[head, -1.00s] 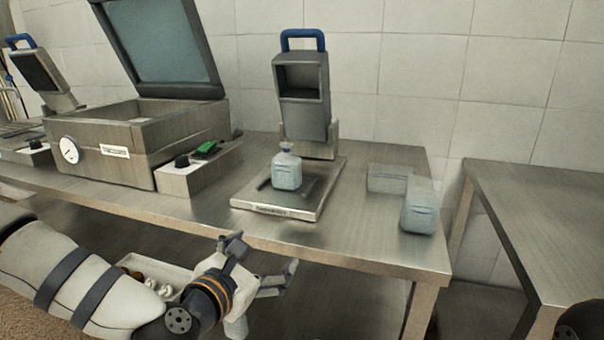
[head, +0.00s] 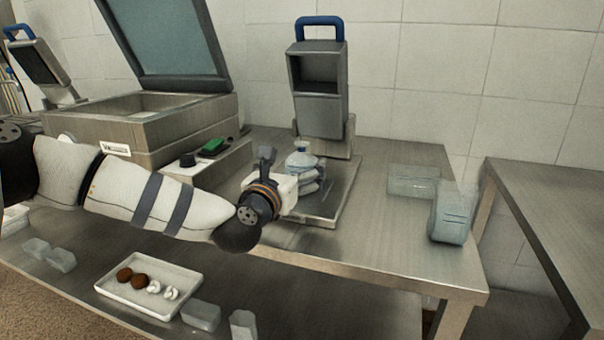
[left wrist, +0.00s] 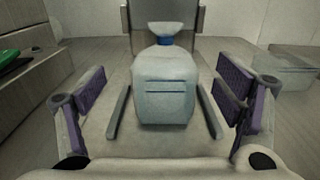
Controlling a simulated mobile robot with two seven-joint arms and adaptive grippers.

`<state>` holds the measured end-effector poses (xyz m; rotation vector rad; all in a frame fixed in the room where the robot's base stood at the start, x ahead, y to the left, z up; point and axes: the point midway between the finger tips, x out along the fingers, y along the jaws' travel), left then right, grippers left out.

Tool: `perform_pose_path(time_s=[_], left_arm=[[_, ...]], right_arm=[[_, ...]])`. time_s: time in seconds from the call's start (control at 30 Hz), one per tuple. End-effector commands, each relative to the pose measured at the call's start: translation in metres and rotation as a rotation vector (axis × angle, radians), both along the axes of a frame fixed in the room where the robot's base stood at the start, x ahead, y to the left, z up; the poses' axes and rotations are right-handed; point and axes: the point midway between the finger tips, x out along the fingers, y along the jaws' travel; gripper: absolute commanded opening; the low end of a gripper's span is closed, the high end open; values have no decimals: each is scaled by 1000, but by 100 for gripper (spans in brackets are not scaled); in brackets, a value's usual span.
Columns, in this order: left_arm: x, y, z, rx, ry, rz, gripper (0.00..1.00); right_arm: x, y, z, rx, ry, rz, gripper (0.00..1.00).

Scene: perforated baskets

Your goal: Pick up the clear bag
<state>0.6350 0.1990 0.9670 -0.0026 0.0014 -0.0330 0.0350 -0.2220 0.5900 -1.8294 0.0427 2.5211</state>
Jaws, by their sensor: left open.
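The clear bag (head: 303,163) is a pale, bluish see-through bag with a gathered neck. It stands upright on the metal plate of the sealing machine, partly hidden by my left gripper in the head view. In the left wrist view the bag (left wrist: 165,88) is centred ahead, with a blue band at its neck and a dark line across its front. My left gripper (head: 292,172) is open, its purple-padded fingers (left wrist: 165,100) to either side of the bag with gaps visible. My right gripper is not in view.
A vacuum chamber machine (head: 140,125) with raised lid stands left. The sealing machine (head: 318,90) rises behind the bag. A white tray (head: 185,309) lies on the lower shelf.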

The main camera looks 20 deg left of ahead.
Motion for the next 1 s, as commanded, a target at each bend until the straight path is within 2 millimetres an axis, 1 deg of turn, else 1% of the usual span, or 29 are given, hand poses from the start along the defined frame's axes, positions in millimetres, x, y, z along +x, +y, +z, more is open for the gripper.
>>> perform_pose_path(time_s=[0.03, 0.1, 0.2, 0.43, 0.47, 0.5, 0.57, 0.6, 0.67, 0.7, 0.73, 0.77, 1.0], left_arm=[[10, -4, 4, 5, -6, -2, 85], [23, -6, 3, 3, -4, 0, 85], [34, -6, 2, 1, -1, -1, 85], [36, -5, 3, 1, -2, -1, 85], [36, -5, 3, 1, -2, 0, 78], [36, -5, 3, 1, -2, -1, 69], [36, -5, 3, 1, -2, -1, 56], [36, -5, 3, 1, -2, -1, 46], [36, -5, 3, 1, -2, -1, 33], [36, -5, 3, 1, -2, -1, 28], [36, -5, 3, 1, -2, -1, 28], [36, -5, 4, 1, -3, 0, 23], [36, -5, 6, 1, -4, 0, 23]], right_arm=[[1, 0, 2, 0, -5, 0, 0], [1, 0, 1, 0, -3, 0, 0], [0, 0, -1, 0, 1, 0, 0], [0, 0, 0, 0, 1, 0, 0], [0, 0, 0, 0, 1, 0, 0], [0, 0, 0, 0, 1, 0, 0], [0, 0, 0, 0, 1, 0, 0], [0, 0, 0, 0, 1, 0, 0], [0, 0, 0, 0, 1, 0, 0], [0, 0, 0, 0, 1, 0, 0], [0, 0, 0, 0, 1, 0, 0], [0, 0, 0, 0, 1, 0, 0], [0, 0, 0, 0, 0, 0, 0]])
